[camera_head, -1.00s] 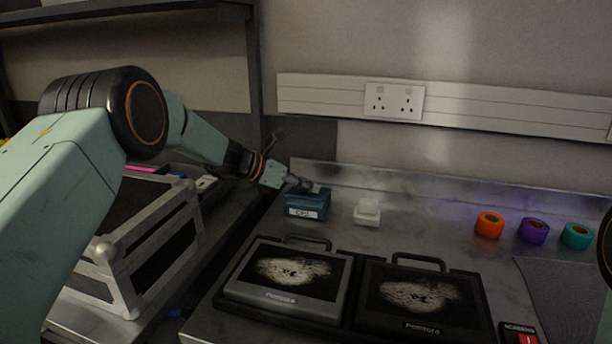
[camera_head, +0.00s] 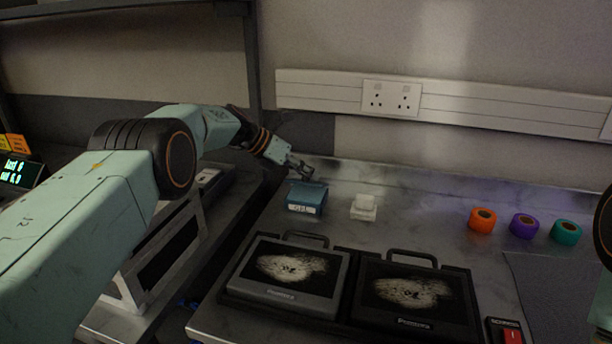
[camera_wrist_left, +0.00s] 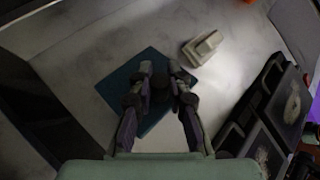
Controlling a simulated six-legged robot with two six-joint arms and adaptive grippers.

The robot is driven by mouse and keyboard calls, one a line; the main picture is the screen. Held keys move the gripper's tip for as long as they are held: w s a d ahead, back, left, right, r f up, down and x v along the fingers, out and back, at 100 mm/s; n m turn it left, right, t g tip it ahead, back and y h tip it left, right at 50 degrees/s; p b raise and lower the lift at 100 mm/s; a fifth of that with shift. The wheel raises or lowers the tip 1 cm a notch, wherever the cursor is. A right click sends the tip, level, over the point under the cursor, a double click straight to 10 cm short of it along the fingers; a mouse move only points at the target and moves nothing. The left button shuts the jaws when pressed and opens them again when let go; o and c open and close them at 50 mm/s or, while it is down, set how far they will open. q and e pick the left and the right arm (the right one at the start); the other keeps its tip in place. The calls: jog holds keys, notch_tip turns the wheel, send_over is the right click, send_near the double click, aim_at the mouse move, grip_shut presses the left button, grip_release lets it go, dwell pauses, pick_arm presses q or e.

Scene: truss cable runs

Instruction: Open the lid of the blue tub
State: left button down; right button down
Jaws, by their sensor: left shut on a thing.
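The blue tub (camera_head: 304,207) stands on the metal bench, left of the white box, with a pale label on its front. My left gripper (camera_head: 304,172) is at the back upper edge of the tub, its fingers pointing down to the right. In the left wrist view, the gripper (camera_wrist_left: 160,74) is over the blue square of the tub (camera_wrist_left: 117,82), with a narrow gap between its fingertips. It is shut on the lid; the fingers hide the contact, and I cannot tell how far the lid is raised. My right gripper is out of view.
A small white box (camera_head: 363,208) stands close right of the tub. Two dark cases with handles (camera_head: 290,272) lie in front. Orange (camera_head: 482,221), purple and teal tape rolls are at the right. A wall rail with sockets (camera_head: 391,98) runs behind.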

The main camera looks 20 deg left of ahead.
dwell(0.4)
pick_arm(q)
jog(key=c, duration=1.3)
grip_release()
jog(key=shift+o, duration=0.2)
jog(key=v, duration=1.2)
